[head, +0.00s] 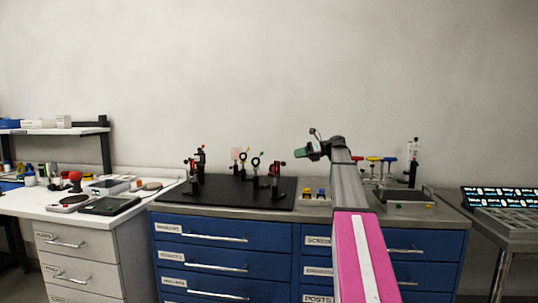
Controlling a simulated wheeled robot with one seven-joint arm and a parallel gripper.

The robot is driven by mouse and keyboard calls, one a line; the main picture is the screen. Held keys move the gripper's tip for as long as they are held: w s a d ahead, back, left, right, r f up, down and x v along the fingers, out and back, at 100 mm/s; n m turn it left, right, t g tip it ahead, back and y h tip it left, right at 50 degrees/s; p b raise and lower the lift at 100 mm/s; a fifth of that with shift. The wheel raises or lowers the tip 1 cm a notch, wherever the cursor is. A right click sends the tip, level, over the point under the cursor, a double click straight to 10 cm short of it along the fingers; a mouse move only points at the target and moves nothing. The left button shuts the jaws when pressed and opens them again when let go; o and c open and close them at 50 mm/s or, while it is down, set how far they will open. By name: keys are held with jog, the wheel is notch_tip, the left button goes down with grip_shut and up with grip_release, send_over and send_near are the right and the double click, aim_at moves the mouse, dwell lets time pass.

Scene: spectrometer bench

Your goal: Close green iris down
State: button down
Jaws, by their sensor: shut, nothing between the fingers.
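A black optical board (222,198) lies on the blue drawer bench. Two small dark ring-shaped mounts on posts stand near its middle, a left ring (243,157) and a right ring (256,162). They may be irises, but they are too small for me to tell which is green or how its lever sits. My gripper (303,150) is raised in the air above and to the right of the board, pointing left. It is shut and empty, apart from the mounts.
Red-and-black mounts stand at the board's left (200,157) and right (276,170). Colour-topped tools (375,160) and a tall post instrument (413,160) stand on the bench right of my arm. A white side bench (30,206) is at left. The board's front is clear.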

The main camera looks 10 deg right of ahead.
jog(key=shift+a, duration=0.15)
jog(key=w+a, duration=0.4)
jog(key=a, duration=0.8)
jog(key=shift+a+f, duration=0.15)
jog(key=shift+f, duration=0.05)
